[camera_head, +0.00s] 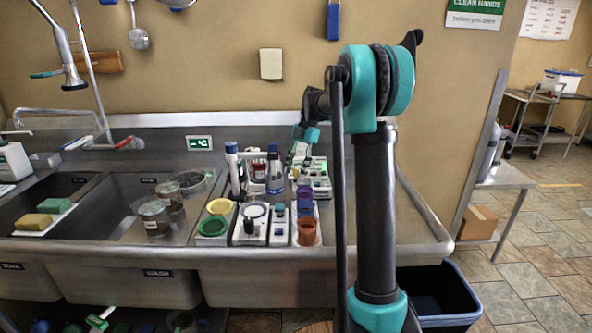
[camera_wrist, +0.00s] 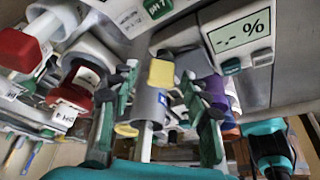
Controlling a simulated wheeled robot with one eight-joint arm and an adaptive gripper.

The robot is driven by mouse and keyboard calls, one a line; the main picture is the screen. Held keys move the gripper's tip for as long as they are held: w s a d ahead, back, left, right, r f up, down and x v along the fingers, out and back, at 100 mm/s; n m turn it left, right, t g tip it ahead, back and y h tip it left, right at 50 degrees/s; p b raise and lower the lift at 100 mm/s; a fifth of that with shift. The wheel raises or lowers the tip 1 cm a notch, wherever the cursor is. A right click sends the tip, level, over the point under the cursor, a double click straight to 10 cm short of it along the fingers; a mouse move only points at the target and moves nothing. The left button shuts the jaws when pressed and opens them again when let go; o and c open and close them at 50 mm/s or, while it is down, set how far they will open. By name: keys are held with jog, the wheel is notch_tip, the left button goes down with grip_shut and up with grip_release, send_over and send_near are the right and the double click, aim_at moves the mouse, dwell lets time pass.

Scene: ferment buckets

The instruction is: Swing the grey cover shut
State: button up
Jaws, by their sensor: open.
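My gripper (camera_head: 300,152) is at the back right of the sink's drainboard, low over a pale instrument (camera_head: 316,181). In the wrist view my gripper (camera_wrist: 159,80) has its two green-and-black fingers apart. A grey curved piece with a yellow end, which looks like the grey cover (camera_wrist: 149,104), shows between the fingers. I cannot tell whether either finger touches it, or how far it stands open. The instrument's display (camera_wrist: 240,36) reads "-.- %" at the upper right. The cover cannot be made out in the head view, where my arm and small items crowd it.
Bottles (camera_head: 274,170) stand left of my gripper. Orange and purple cups (camera_head: 307,230), a green-rimmed cup (camera_head: 212,226) and a pale device (camera_head: 254,212) stand in front. Glass jars (camera_head: 154,216) are further left. A red-capped item (camera_wrist: 20,50) is close on the wrist view's left.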

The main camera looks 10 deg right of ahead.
jog(key=v, duration=1.2)
